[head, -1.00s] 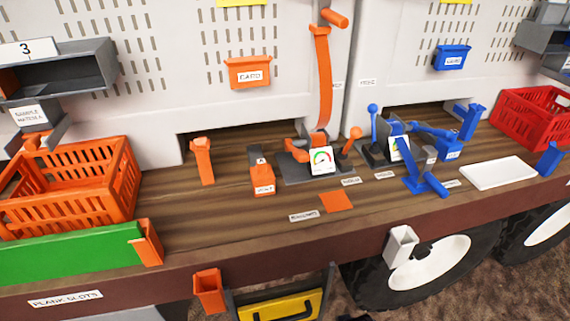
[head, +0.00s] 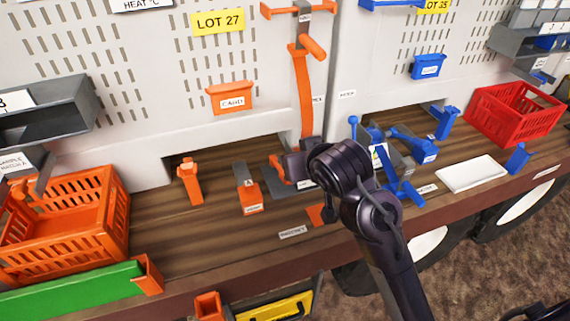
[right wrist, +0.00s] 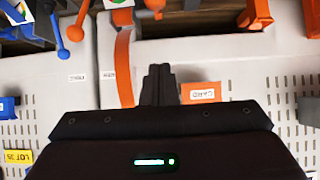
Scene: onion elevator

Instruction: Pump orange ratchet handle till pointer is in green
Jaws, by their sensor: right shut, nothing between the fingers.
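The orange mechanism stands on a dark base plate (head: 285,192) at the middle of the deck. An orange handle (head: 277,168) shows at its left side, just left of my right gripper (head: 293,168). The right gripper is shut and empty; in the right wrist view its fingers (right wrist: 160,85) are together, apart from the orange parts. An orange ball-ended lever (right wrist: 75,32) and an orange handle end (right wrist: 154,8) show there beyond the fingertips. The gauge (right wrist: 117,3) is only a sliver at the top edge; its pointer cannot be read. My right arm hides it in the head view.
An orange strap (head: 303,90) rises behind the gripper. Blue levers (head: 402,180) stand close right of my arm. An orange block (head: 249,195) and orange post (head: 190,180) stand left. An orange crate (head: 70,235) and red crate (head: 515,112) flank the deck.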

